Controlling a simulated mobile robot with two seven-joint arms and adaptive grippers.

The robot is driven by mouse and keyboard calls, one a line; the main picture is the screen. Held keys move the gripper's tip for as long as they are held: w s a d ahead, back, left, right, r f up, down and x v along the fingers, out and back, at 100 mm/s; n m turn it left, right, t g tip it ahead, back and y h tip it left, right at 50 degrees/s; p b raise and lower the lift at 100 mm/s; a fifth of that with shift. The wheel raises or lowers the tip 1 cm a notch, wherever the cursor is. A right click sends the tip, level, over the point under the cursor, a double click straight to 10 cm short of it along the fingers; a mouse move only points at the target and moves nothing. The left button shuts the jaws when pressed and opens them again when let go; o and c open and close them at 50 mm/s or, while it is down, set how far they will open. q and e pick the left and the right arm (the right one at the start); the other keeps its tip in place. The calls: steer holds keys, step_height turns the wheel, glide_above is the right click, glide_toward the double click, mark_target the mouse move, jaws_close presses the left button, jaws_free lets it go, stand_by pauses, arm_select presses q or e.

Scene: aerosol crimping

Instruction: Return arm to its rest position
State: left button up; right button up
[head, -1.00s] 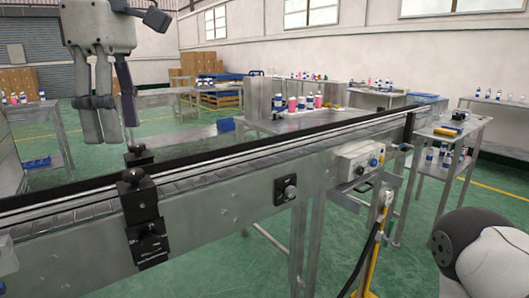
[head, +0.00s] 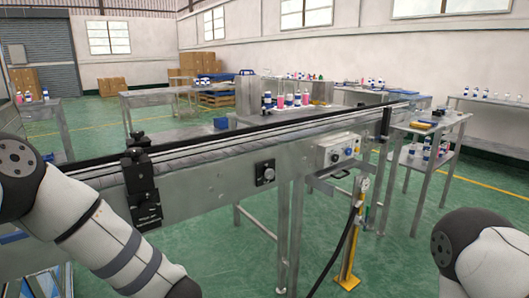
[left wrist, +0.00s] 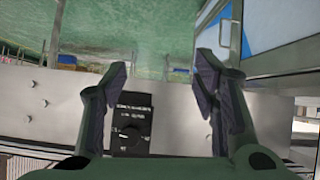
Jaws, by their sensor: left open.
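My left arm comes in at the left of the head view, its white and dark links bent downward in front of the conveyor (head: 205,190). The left gripper is outside the head view. In the left wrist view my left gripper (left wrist: 160,85) is open, with its two dark fingers apart and nothing between them. Beyond the fingers are a grey metal panel with a black control box (left wrist: 131,122) and green floor. My right arm shows only as a rounded link at the lower right of the head view; its gripper is not in view.
The conveyor runs from left to far right, with black clamps (head: 138,185) on its side and a control box (head: 338,150). A yellow stand (head: 350,240) with a gauge is in front. Tables with bottles stand behind and at right (head: 430,127). Green floor in front is open.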

arm_select(q)
steer(key=s+d+f+m+g+h, duration=0.2)
steer(key=s+f+m+h, duration=0.25)
steer(key=s+f, duration=0.65)
steer(key=s+f+m+g+h, duration=0.1)
steer(key=s+g, duration=0.3)
steer(key=s, duration=1)
steer(key=s+f+m+g+h, duration=0.1)
steer(key=s+f+m+g, duration=0.2)
steer(key=s, duration=1.2)
steer(key=shift+a+f+g, duration=0.4)
steer(key=shift+f+g, duration=0.05)
steer(key=shift+g, duration=0.05)
steer(key=shift+s, duration=0.1)
